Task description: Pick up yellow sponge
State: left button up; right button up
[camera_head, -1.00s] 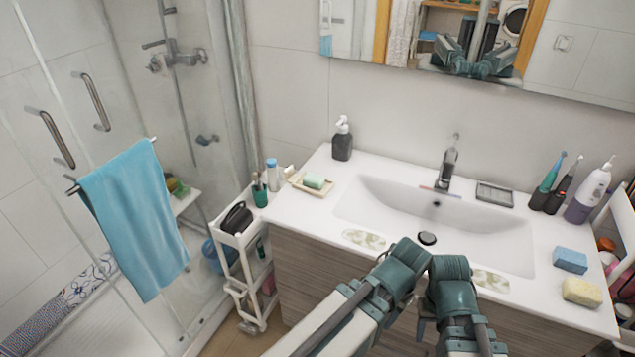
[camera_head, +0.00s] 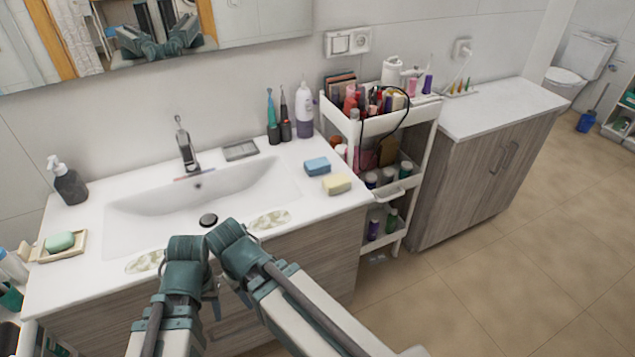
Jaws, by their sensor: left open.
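The yellow sponge (camera_head: 337,184) lies flat on the white countertop, near its front right corner. A blue sponge (camera_head: 317,166) lies just behind it. My two forearms are folded in front of the sink cabinet, to the left of the sponges. My left gripper (camera_head: 214,306) shows only as a small part below the wrist and is open, away from the sponge and touching nothing that I can see. My right gripper is hidden behind its own arm.
The sink basin (camera_head: 150,205) fills the counter's middle. Toothbrushes and a white bottle (camera_head: 305,110) stand behind the sponges. A full white cart (camera_head: 397,125) stands right of the counter, beside a wooden cabinet (camera_head: 490,175). A soap dish (camera_head: 76,252) is at left. Floor at right is clear.

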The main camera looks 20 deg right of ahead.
aim_at(335, 185)
jog(key=l+u, duration=0.25)
jog(key=l, duration=0.8)
jog(key=l+u, duration=0.3)
jog(key=l, duration=0.7)
